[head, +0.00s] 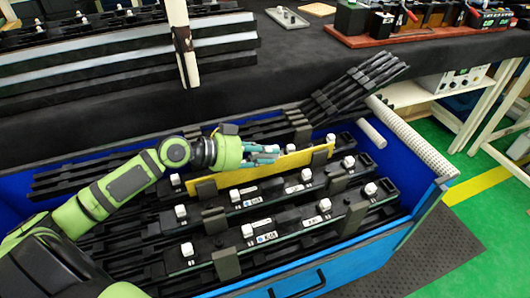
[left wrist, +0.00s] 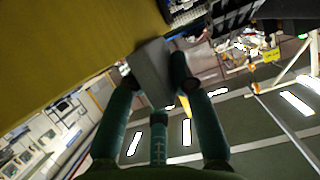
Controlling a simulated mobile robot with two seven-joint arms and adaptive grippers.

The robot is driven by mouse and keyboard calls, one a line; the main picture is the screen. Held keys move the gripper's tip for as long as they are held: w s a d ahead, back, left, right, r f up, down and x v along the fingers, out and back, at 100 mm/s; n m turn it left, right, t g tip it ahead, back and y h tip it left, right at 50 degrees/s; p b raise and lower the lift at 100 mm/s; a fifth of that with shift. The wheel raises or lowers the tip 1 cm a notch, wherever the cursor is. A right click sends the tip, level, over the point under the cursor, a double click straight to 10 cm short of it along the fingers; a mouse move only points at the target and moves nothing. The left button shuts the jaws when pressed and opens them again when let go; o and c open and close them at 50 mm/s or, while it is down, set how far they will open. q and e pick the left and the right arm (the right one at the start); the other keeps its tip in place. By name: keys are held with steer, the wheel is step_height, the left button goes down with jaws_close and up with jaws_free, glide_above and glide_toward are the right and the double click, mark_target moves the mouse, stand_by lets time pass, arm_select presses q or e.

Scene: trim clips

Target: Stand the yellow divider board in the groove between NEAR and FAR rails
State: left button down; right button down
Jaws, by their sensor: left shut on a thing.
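The yellow divider board (head: 258,170) stands on its long edge, slanting up to the right, among the dark rails in the blue crate. Its lower edge is hidden behind a rail (head: 272,191) with white knobs, so I cannot tell whether it sits in a groove. Another such rail (head: 285,235) lies nearer. I cannot read which are NEAR and FAR. My left gripper (head: 266,153) is at the board's upper edge, shut on its grey tab (left wrist: 153,70). The yellow face (left wrist: 60,50) fills the upper left of the left wrist view. My right gripper is not seen.
The blue crate (head: 415,225) holds several dark rails with grey clips (head: 226,263). A bundle of dark strips (head: 352,88) leans at its back right. A dark bench (head: 290,65) with trays and parts runs behind.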

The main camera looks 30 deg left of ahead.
arm_select(q)
steer(key=c, duration=1)
jaws_free()
steer(key=shift+f, duration=0.15)
steer(key=shift+s, duration=0.1)
steer(key=shift+s+a, duration=0.4)
steer(key=v, duration=1.1)
steer(key=shift+r, duration=0.3)
steer(key=shift+w+d, duration=0.1)
